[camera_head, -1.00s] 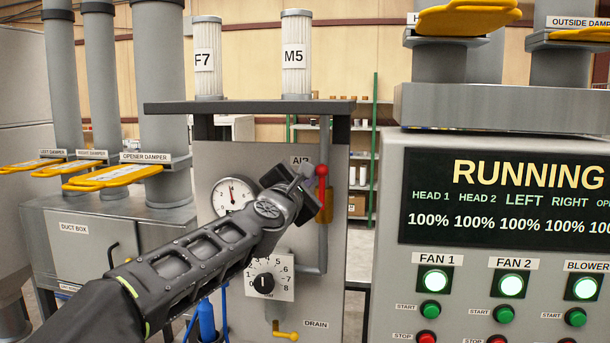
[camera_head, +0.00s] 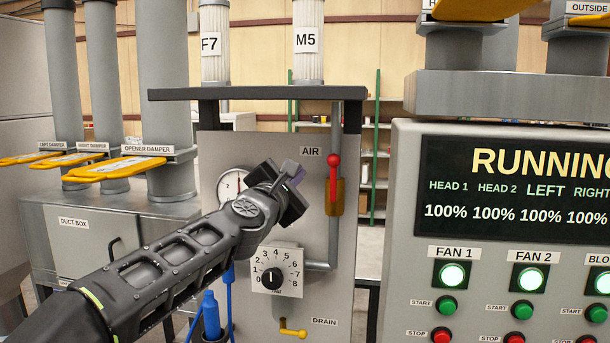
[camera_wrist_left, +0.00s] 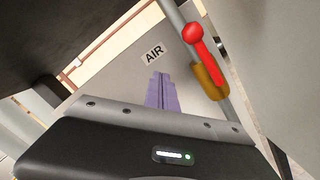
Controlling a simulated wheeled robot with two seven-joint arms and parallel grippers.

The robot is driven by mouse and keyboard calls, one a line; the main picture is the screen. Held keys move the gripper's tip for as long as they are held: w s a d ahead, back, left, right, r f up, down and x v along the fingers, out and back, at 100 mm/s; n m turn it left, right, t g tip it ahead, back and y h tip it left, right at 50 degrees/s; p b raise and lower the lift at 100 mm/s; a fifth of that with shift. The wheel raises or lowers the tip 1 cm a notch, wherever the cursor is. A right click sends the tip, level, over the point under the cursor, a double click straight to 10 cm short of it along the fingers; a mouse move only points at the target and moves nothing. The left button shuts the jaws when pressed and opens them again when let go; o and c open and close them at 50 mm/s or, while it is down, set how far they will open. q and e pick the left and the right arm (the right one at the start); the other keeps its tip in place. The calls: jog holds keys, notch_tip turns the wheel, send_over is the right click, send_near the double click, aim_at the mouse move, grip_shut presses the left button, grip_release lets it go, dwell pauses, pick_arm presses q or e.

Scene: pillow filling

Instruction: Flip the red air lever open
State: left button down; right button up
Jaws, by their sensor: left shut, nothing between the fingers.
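The red air lever (camera_head: 333,178) has a round red knob and stands upright on a brass valve body (camera_head: 335,198), on the grey pipe at the right of the grey panel (camera_head: 215,150). It also shows in the left wrist view (camera_wrist_left: 201,45), up and right of the fingers. My left gripper (camera_head: 294,176) is shut and empty, to the left of the lever and apart from it. Its purple-grey fingertips show in the left wrist view (camera_wrist_left: 160,92), below the AIR label (camera_wrist_left: 153,52). My right gripper is not in view.
A gauge (camera_head: 230,184) sits partly behind my left gripper. A dial (camera_head: 273,277) and a yellow drain valve (camera_head: 293,331) are lower on the panel. A control cabinet (camera_head: 400,270) stands close at the right. A dark shelf (camera_head: 260,94) overhangs the panel.

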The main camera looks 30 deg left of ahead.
pick_arm(q)
jog(key=v, duration=0.7)
jog(key=shift+d+r, duration=0.4)
jog(key=shift+s, duration=0.1)
